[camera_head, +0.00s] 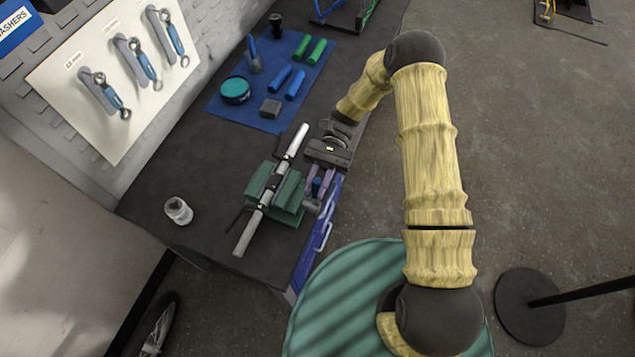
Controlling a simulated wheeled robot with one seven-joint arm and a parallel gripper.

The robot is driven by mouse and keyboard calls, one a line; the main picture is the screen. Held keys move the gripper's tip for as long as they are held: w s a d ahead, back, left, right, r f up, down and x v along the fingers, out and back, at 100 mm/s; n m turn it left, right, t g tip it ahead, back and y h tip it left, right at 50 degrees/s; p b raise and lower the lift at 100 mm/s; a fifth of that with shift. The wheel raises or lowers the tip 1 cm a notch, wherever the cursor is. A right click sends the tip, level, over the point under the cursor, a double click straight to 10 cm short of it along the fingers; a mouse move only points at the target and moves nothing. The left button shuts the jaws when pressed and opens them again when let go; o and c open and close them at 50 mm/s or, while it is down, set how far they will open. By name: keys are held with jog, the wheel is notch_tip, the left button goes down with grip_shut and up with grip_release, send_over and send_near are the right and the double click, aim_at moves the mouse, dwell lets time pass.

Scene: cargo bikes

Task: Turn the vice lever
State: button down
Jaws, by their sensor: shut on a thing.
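The green vice (290,193) stands on the dark workbench near its right edge. A pale metal bar (249,228) lies through it and sticks out at both ends. The vice's grey screw end (312,206) shows on its right side. My gripper (318,186) points down at that side, with its purplish fingers close together on the vice lever. The lever itself is small and mostly hidden by the fingers.
A blue mat (232,112) with green and blue grips, a teal tin (235,90) and small tools lies farther back. Wrenches hang on a white board (95,55). Blue drawers (318,240) front the bench.

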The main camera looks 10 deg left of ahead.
jog(key=shift+w, duration=0.25)
jog(key=shift+s, duration=0.1)
